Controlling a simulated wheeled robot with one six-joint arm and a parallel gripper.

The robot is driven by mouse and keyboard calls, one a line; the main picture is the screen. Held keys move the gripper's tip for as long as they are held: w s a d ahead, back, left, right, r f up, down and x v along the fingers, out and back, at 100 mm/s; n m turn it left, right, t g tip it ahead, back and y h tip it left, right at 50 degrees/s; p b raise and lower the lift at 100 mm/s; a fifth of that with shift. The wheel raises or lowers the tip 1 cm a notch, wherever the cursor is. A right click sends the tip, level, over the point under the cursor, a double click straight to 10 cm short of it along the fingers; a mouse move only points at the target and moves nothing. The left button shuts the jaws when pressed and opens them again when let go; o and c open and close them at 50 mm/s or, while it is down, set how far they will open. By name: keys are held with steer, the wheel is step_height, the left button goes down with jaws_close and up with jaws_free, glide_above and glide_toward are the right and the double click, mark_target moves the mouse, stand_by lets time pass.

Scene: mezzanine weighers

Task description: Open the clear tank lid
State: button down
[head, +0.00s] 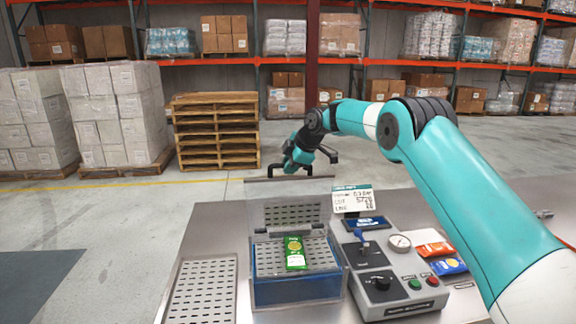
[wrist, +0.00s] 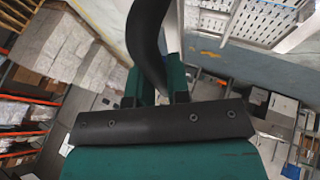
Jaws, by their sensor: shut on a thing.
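The clear tank (head: 298,289) has a blue lower part and stands on the steel bench. Its clear lid (head: 262,190) stands raised, roughly upright, at the tank's far side, so the tank is open at the top. My gripper (head: 298,164) is at the lid's top edge, shut on the dark lid handle (head: 276,170). In the wrist view the black handle (wrist: 148,40) runs between the green jaws, and the pale, see-through lid (wrist: 235,62) shows at upper right. A green packet (head: 295,253) lies on a perforated rack in the tank.
A perforated tray (head: 203,290) lies left of the tank. A grey control box (head: 395,290) with a dial and buttons stands right of it, with a label card (head: 353,198) behind. Orange and blue packets (head: 436,250) lie farther right. Pallets and shelving stand beyond the open floor.

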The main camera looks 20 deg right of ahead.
steer(key=shift+w, duration=0.2)
stand_by(0.3)
steer(key=c, duration=1.1)
jaws_free()
steer(key=b+v, duration=0.3)
steer(key=v, duration=1.4)
steer(key=shift+r, duration=0.2)
steer(key=shift+s, duration=0.1)
